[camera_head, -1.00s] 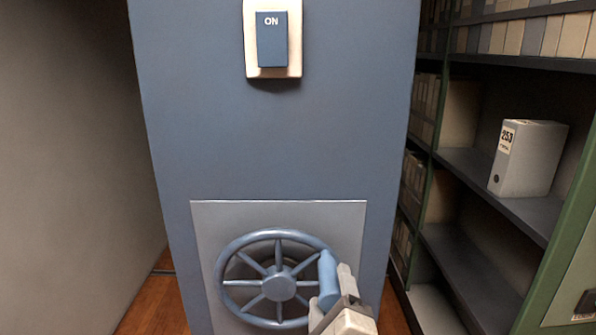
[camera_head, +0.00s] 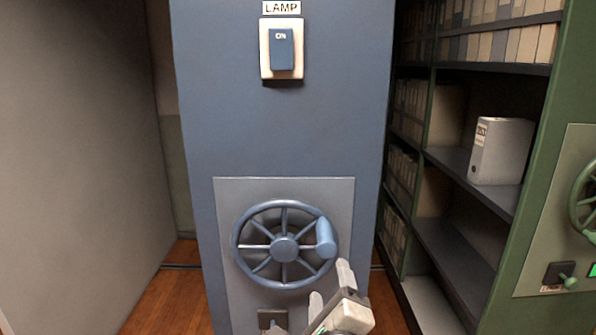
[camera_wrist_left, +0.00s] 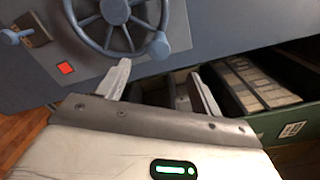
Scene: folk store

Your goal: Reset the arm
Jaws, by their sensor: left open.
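My left gripper (camera_head: 330,286) is at the bottom of the head view, just below and right of the blue handwheel (camera_head: 285,249). Its two light fingers are apart with nothing between them, also in the left wrist view (camera_wrist_left: 160,85). The wheel's knob (camera_head: 326,239) stands at its right rim, and the fingers are clear of it. The wheel (camera_wrist_left: 116,12) and its knob (camera_wrist_left: 159,46) also show beyond the fingers in the wrist view. My right gripper does not show.
A lamp switch (camera_head: 282,49) reading ON is on the blue cabinet (camera_head: 280,130). Dark shelves with a white binder (camera_head: 503,152) stand to the right, beside a green cabinet with its own wheel (camera_head: 584,195). A red light (camera_wrist_left: 65,68) shows in the wrist view.

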